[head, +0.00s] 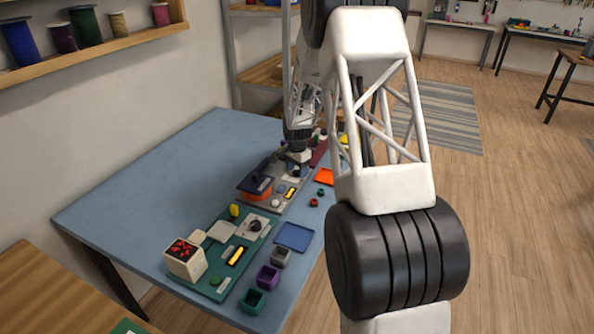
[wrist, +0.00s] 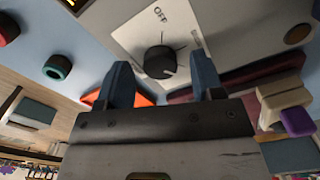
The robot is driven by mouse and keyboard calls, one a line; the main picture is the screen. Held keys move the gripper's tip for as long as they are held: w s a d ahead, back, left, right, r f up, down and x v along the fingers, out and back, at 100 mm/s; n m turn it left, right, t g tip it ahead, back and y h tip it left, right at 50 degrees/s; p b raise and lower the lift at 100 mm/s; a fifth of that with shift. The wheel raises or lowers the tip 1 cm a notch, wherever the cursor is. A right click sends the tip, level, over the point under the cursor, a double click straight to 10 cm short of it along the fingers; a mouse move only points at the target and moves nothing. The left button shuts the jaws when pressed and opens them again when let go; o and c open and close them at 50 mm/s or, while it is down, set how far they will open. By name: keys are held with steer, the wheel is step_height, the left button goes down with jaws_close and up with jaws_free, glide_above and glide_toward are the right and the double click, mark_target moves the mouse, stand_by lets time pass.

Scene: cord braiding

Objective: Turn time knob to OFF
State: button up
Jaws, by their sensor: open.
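The time knob (wrist: 160,62) is a round black dial on a white plate (wrist: 128,38) marked OFF, in the wrist view. A light pointer mark shows on its lower right side, away from the OFF label. My gripper (wrist: 158,78) has two dark blue fingers spread apart, one to each side of the knob in the picture.
On the blue table (head: 130,190) a green board (head: 205,240) carries a white box, another dial and small parts. Purple and green cups (head: 267,278) and a blue tray (head: 294,236) stand beside it. An orange piece (wrist: 145,98) lies near the left finger. The table's left side is clear.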

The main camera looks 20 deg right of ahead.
steer(key=shift+f, duration=0.25)
steer(key=shift+c, duration=0.2)
steer(key=c, duration=0.9)
